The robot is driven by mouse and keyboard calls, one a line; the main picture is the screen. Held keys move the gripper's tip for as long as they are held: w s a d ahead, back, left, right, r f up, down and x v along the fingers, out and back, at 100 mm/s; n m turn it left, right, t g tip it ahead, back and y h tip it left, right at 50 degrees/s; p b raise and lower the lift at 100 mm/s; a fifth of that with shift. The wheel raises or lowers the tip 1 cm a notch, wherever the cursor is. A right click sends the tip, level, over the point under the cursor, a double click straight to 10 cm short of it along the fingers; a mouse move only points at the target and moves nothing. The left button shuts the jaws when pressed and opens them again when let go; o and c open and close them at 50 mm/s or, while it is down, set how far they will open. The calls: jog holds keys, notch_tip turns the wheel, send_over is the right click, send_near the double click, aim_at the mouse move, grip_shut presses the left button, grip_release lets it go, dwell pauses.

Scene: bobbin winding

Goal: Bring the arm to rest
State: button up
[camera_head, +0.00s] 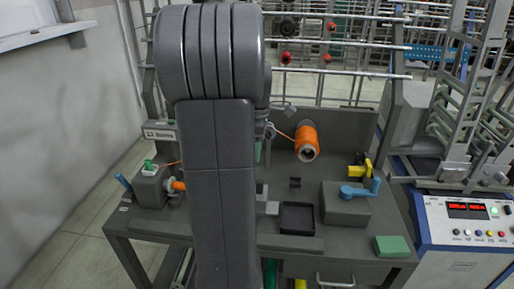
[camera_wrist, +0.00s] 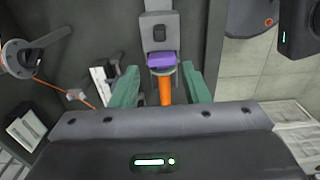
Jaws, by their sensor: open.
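My grey arm fills the middle of the head view and hides my gripper there. In the wrist view my gripper (camera_wrist: 161,72) shows its two green fingers spread apart. An orange rod-like piece (camera_wrist: 166,90) lies between the fingers in the picture, with a gap on each side. A purple piece (camera_wrist: 161,60) sits at its far end, below a grey bracket (camera_wrist: 159,25). I cannot tell how far these are from the fingers. In the head view an orange thread spool (camera_head: 307,143) stands at the back of the grey workbench (camera_head: 290,242).
A winding unit (camera_head: 151,187) with an orange piece (camera_head: 178,185) is at the bench's left. An empty black tray (camera_head: 297,218), a box with a blue handle (camera_head: 347,203) and a green block (camera_head: 391,246) are at the right. A control panel (camera_head: 468,233) and metal racks stand beyond; a wall is left.

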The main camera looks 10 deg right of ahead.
aim_at(264, 192)
notch_tip(264, 192, down, 14)
jog(key=shift+d+r, duration=0.1)
jog(key=shift+r, duration=0.15)
jog(key=shift+d+f, duration=0.2)
jog(key=shift+f, duration=0.1)
jog(key=shift+s+d+r, duration=0.1)
jog(key=shift+s+d, duration=0.2)
jog(key=shift+d, duration=0.55)
